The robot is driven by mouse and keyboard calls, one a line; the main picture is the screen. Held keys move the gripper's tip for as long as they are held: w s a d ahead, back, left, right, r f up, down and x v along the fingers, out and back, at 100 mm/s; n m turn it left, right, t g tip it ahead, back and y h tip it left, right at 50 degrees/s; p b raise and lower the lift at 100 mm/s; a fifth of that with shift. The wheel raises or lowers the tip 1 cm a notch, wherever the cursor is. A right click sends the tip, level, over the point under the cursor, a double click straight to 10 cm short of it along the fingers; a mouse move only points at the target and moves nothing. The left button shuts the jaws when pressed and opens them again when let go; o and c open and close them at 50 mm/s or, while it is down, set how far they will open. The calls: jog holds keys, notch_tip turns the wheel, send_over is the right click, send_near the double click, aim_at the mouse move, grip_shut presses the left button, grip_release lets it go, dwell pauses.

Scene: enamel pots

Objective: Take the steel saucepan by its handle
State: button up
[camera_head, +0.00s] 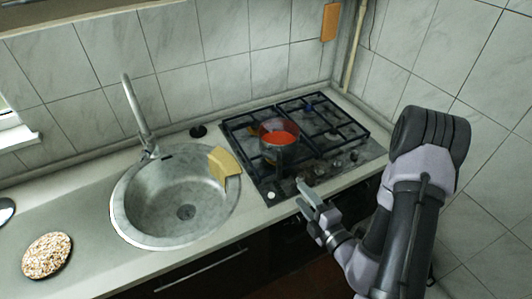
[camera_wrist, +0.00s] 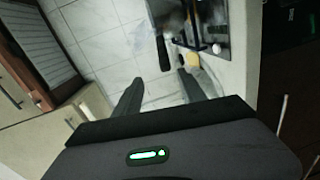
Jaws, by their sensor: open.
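The steel saucepan (camera_head: 279,146) stands on the left front part of the hob, with red contents showing inside it. In the wrist view a dark bar that looks like its handle (camera_wrist: 163,52) points down toward the space between my fingers, beyond the fingertips. The pan body is blurred at the top edge there. My gripper (camera_head: 309,197) is open and empty, in front of the hob's front edge and to the right of the pan. Its two fingers (camera_wrist: 158,76) are spread apart and touch nothing that I can see.
The gas hob (camera_head: 330,163) has black grates and knobs along its front. A round steel sink (camera_head: 150,215) with a tall tap (camera_head: 135,110) lies to the left. A yellow piece (camera_head: 226,163) rests on its right rim. A speckled round mat (camera_head: 47,255) lies far left.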

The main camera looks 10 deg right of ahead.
jog(key=w+a+f+b, duration=0.1)
jog(key=w+f+b, duration=0.1)
jog(key=w+b, duration=0.3)
jog(key=b, duration=0.5)
send_near(279, 152)
jog(key=w+a, duration=0.1)
jog(key=w+a+f, duration=0.1)
jog(key=a, duration=0.1)
jog(key=w+a, duration=0.1)
jog(key=a, duration=0.1)
jog(key=shift+f, duration=0.35)
jog(key=shift+s, duration=0.1)
grip_shut()
jog(key=shift+d+r, duration=0.1)
